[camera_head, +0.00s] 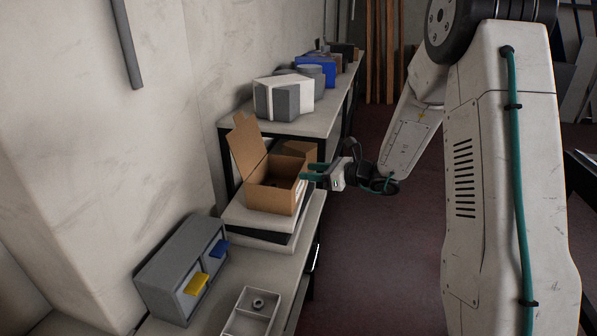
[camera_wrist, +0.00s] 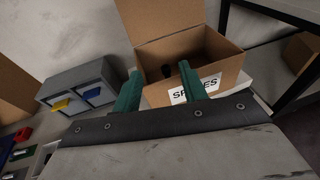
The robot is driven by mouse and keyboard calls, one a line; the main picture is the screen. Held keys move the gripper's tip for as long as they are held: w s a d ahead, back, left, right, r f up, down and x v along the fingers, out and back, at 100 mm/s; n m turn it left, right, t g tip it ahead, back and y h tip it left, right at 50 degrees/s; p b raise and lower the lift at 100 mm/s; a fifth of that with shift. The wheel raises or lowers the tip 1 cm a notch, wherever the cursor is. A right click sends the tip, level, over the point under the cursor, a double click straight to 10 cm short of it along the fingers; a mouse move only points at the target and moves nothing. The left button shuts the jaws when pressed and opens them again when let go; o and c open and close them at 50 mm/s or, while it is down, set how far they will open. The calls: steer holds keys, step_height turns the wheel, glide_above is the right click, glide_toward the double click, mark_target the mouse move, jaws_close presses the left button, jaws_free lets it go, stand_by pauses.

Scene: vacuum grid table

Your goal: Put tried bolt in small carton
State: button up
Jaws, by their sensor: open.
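The small carton (camera_head: 270,197) is a brown cardboard box with its lid flap raised. It stands on a white and black stack on the bench, and in the wrist view the carton (camera_wrist: 222,75) has a white label, partly hidden by a finger. My gripper (camera_head: 312,172) has teal fingers and is at the carton's right rim. In the wrist view my gripper (camera_wrist: 160,73) has its fingers apart, with nothing between them that I can make out. A small dark shape (camera_wrist: 167,70) shows inside the carton; I cannot tell whether it is the bolt.
A grey drawer unit (camera_head: 165,275) with yellow and blue handles stands nearer on the bench. A shallow divided tray (camera_head: 243,324) holds a small ring-shaped part (camera_head: 258,303). A higher table (camera_head: 312,124) behind carries grey-white and blue items.

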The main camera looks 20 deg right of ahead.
steer(key=s+a+r+n+g, duration=0.55)
steer(key=s+n, duration=0.25)
steer(key=s, duration=0.3)
steer(key=s+a+r+n+g, duration=0.55)
steer(key=s+a+n, duration=0.2)
steer(key=s, duration=0.25)
steer(key=s+d+n+h, duration=0.4)
steer(key=s+n+h, duration=0.1)
steer(key=s, duration=0.4)
steer(key=s+d+r+n+h, duration=0.1)
steer(key=s+d+n+h, duration=0.3)
steer(key=s+n, duration=0.3)
steer(key=s+h, duration=0.1)
steer(key=s, duration=0.2)
steer(key=shift+s+d+t+h, duration=0.15)
steer(key=shift+d+t+h, duration=0.2)
steer(key=shift+t+h, duration=0.05)
